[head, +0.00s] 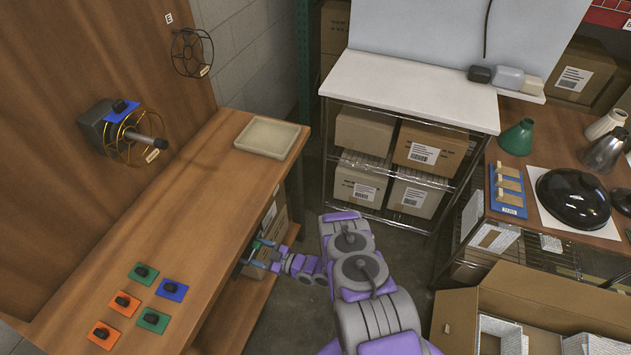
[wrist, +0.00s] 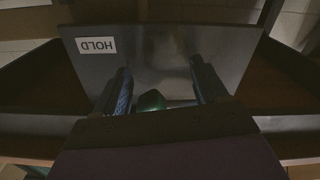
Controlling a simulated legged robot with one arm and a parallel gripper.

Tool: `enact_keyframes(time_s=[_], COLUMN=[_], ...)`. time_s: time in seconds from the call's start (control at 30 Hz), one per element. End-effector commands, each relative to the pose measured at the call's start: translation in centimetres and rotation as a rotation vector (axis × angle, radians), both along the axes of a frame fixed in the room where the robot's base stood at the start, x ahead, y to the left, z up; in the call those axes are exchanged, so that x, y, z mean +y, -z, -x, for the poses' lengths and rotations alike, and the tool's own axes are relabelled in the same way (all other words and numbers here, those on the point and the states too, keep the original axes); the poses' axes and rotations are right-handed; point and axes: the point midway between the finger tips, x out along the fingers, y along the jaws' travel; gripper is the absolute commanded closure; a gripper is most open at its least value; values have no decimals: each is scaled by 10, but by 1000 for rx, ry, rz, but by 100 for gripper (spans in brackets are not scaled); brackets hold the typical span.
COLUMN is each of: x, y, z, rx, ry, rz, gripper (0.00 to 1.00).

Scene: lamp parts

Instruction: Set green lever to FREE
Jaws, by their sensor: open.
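In the wrist view, a dark plate (wrist: 180,50) with a white HOLD label (wrist: 97,46), upside down, fills the middle. A green rounded piece, apparently the green lever (wrist: 151,101), shows low between the two fingers of my gripper (wrist: 160,68). The fingers are apart, one on each side of it; I cannot tell whether either touches it. The lever's lower part is hidden by my gripper body, and no FREE label is visible. In the head view, my gripper (head: 258,260) is low at the bench's right side, below its top, partly hidden by the bench edge.
The wooden bench (head: 215,190) stands above and left of my gripper. On it are several orange, green and blue switch plates (head: 123,304) and a beige tray (head: 267,137). Cardboard boxes (head: 279,222) sit under the bench. Floor (head: 300,325) shows between bench and my arm.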

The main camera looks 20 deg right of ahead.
Motion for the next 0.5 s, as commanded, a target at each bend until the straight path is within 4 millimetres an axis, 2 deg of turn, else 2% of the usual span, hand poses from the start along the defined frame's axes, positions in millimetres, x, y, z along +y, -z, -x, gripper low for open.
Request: enact_keyframes(time_s=[0.23,0.5], x=[4,-26], y=[13,11], z=[6,27], rx=[159,153], ry=[-1,2], rz=[-126,-121], gripper=[28,28])
